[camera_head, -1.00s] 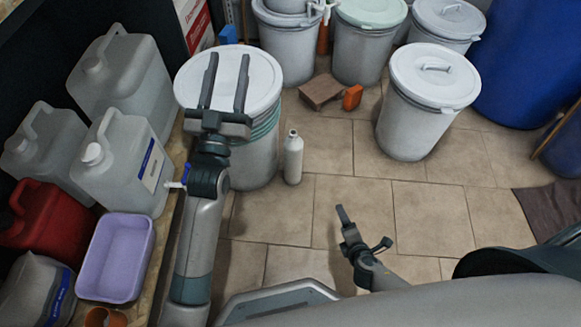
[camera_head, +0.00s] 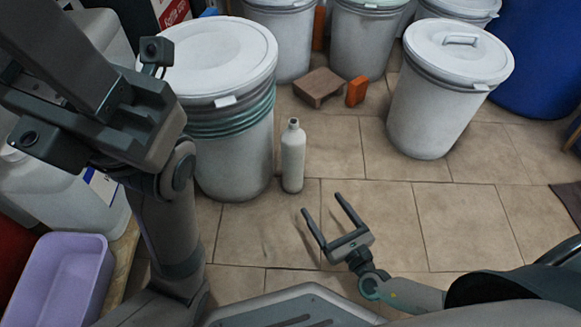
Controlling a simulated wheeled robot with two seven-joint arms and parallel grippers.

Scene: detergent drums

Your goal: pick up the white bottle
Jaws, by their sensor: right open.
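The white bottle (camera_head: 292,157) stands upright on the tiled floor, just right of the large lidded drum at the left. My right gripper (camera_head: 321,202) is open and empty. Its two fingers point up toward the bottle, below and slightly right of it, and they look apart from it. My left gripper (camera_head: 95,112) is large and close to the camera at the upper left. Its fingers run toward the picture's edge, so their tips and opening do not show clearly.
A white-lidded drum (camera_head: 222,110) stands close left of the bottle. Another drum (camera_head: 446,95) stands to the right. A brown block (camera_head: 319,86) and an orange object (camera_head: 356,91) lie behind. A lilac tub (camera_head: 62,285) is at lower left. The floor right of the bottle is clear.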

